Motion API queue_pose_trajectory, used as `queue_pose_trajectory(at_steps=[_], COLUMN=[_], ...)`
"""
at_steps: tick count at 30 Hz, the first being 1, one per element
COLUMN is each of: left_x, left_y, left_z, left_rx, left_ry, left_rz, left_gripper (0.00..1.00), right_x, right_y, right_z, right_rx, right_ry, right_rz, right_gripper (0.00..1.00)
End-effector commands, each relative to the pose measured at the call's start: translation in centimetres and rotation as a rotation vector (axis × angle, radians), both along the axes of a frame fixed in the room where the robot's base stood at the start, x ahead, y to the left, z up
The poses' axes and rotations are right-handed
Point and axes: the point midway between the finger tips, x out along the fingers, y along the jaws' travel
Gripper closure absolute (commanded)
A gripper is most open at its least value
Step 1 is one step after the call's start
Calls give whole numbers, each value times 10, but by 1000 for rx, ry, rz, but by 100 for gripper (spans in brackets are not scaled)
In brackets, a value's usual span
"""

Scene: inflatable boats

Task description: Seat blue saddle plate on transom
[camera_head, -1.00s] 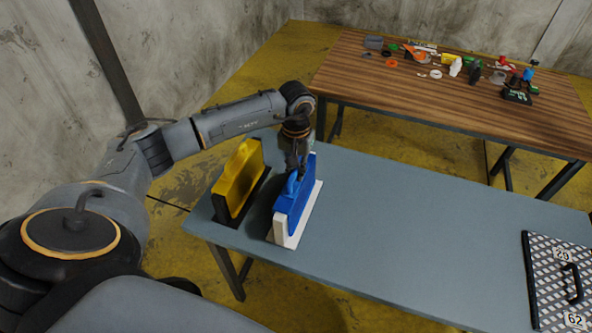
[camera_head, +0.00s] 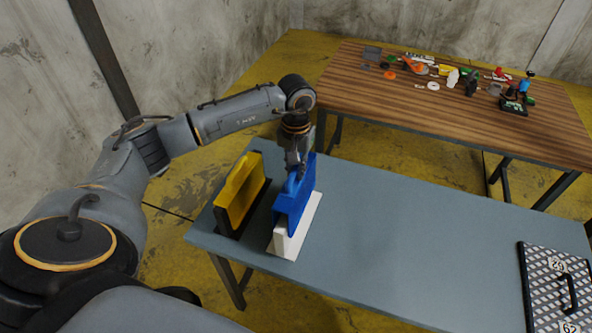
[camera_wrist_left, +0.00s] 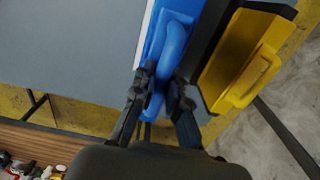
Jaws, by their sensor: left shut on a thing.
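The blue saddle plate (camera_head: 296,205) is upright, its handle held by my left gripper (camera_head: 296,172). The wrist view shows the gripper's fingers (camera_wrist_left: 160,95) shut on the blue handle (camera_wrist_left: 172,45). The plate is at the white transom (camera_head: 284,246), hiding much of its upper part. The transom's near end and base show below and beside the plate. I cannot tell whether the plate touches the transom or hangs just above it. My right gripper is not in view.
A yellow plate (camera_head: 238,192) stands in a black holder close on the left. The grey table (camera_head: 400,235) is clear to the right, up to a checkered panel with a black handle (camera_head: 553,290). A wooden table (camera_head: 450,120) behind carries several small parts.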

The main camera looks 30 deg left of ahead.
Motion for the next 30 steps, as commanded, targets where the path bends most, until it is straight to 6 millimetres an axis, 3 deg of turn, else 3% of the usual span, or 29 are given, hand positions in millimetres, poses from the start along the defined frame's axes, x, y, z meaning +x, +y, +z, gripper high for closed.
queue_pose_trajectory(at_steps=[30], left_x=[1], left_y=[0], left_z=[63], left_rx=[-1], left_ry=[-3], left_rz=[0], left_gripper=[100], right_x=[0], right_y=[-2], right_z=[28], right_rx=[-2], right_ry=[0], right_rz=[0], right_gripper=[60])
